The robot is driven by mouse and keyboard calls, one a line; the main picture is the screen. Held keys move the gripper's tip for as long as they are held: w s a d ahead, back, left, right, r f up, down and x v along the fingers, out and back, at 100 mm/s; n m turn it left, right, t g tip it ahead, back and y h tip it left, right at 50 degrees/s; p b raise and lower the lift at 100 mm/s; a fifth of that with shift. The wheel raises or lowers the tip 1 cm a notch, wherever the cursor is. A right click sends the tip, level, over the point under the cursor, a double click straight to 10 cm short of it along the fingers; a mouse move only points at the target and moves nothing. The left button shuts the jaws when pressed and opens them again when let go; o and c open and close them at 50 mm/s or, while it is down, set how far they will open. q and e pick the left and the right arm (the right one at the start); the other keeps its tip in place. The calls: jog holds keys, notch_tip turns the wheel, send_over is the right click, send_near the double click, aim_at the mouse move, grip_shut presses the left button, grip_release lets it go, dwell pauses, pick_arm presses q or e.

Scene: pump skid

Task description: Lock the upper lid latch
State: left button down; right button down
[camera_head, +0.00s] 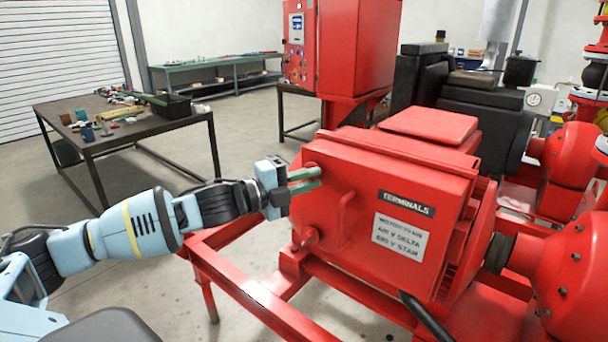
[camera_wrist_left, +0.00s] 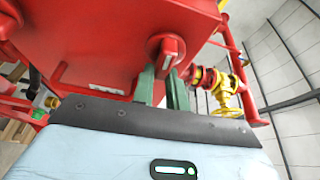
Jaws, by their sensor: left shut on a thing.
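The red terminal box lid (camera_head: 390,205) is closed flat against its box and carries a TERMINALS label and a red handle (camera_head: 346,220). The upper lid latch (camera_head: 311,168) is a red round knob at the lid's upper left edge, partly hidden by my fingers. In the left wrist view the latch (camera_wrist_left: 168,48) shows a raised grip bar between the green fingertips. My left gripper (camera_head: 305,181) is shut on this latch; it also shows in the left wrist view (camera_wrist_left: 164,84). The lower latch (camera_head: 307,238) is on the same edge, apart from the gripper. My right gripper is out of view.
A red skid frame (camera_head: 262,300) runs below the box and my left arm. A red control cabinet (camera_head: 340,50) stands behind. A dark workbench (camera_head: 130,133) with small parts is at the back left. Open floor lies between the bench and the skid.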

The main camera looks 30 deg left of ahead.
pick_arm(q)
jog(key=shift+w+a+m, duration=0.1)
jog(key=shift+a+m, duration=0.15)
jog(key=shift+m, duration=0.05)
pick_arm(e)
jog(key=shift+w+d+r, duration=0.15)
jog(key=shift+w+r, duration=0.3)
pick_arm(q)
jog(key=c, duration=1.5)
grip_release()
jog(key=shift+o, duration=0.5)
jog(key=shift+w+f, duration=0.1)
jog(key=shift+w, duration=0.05)
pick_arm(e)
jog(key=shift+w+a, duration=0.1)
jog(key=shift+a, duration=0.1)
pick_arm(q)
jog(key=shift+d, duration=0.1)
jog(key=shift+s, duration=0.2)
